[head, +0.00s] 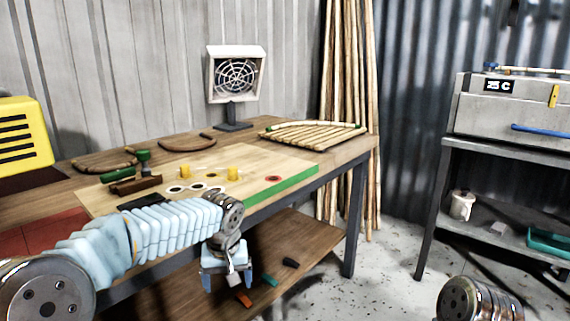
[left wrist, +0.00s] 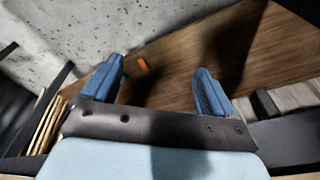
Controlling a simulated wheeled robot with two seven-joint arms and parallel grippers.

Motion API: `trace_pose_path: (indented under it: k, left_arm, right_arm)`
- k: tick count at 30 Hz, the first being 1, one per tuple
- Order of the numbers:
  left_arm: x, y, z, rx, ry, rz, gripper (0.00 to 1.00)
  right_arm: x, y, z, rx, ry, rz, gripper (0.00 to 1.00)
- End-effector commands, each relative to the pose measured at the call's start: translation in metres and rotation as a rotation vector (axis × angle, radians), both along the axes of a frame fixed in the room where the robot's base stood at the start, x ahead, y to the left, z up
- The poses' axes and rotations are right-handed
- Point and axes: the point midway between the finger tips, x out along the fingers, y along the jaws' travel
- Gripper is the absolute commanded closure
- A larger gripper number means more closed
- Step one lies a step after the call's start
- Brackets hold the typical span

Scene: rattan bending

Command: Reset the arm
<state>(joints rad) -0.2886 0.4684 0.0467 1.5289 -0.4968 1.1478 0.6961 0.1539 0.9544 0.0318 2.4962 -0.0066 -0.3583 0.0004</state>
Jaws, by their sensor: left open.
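My left arm (head: 140,235) comes in from the left in the head view, in a pale blue ribbed sleeve. Its gripper (head: 227,285) hangs pointing down in front of the workbench edge, above the lower shelf. In the left wrist view the two blue fingers (left wrist: 158,92) are wide apart with nothing between them. My right arm shows only as a metal joint (head: 480,300) at the bottom right of the head view; its gripper is out of the frame.
The wooden workbench (head: 290,165) holds a green-edged board, yellow pegs, bent rattan pieces, a slatted rack and a fan heater (head: 236,75). The lower shelf (head: 310,240) bears small tools. Rattan poles (head: 350,110) stand behind. A metal stand (head: 440,215) is at right, with clear floor between.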

Motion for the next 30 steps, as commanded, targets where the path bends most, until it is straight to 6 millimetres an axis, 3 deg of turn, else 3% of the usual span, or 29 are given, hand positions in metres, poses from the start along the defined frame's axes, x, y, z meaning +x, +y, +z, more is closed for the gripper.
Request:
trace_pose_path:
  k: [1,4,6,9,12,15,19,22,30]
  left_arm:
    - [-0.005,-0.006,-0.048,-0.037,0.043,-0.048,0.13]
    - [-0.023,-0.021,-0.134,-0.137,0.092,-0.132,0.13]
    - [-0.047,-0.029,-0.191,-0.214,0.117,-0.166,0.13]
    - [-0.095,-0.036,-0.264,-0.319,0.14,-0.178,0.13]
    - [-0.152,-0.038,-0.319,-0.392,0.143,-0.154,0.13]
    - [-0.203,-0.034,-0.35,-0.419,0.134,-0.119,0.13]
    - [-0.242,-0.028,-0.365,-0.416,0.122,-0.091,0.13]
    - [-0.253,-0.026,-0.368,-0.41,0.116,-0.083,0.13]
    - [-0.253,-0.026,-0.368,-0.41,0.116,-0.083,0.13]
  right_arm:
    - [0.0,0.0,0.0,0.0,0.0,0.0,0.54]
    - [0.0,0.0,0.0,0.0,0.0,0.0,0.54]
    - [0.0,0.0,0.0,0.0,0.0,0.0,0.54]
    - [0.0,0.0,0.0,0.0,0.0,0.0,0.54]
    - [0.0,0.0,0.0,0.0,0.0,0.0,0.54]
    - [0.0,0.0,0.0,0.0,0.0,0.0,0.54]
    - [0.0,0.0,0.0,0.0,0.0,0.0,0.54]
    - [0.0,0.0,0.0,0.0,0.0,0.0,0.54]
    - [0.0,0.0,0.0,0.0,0.0,0.0,0.54]
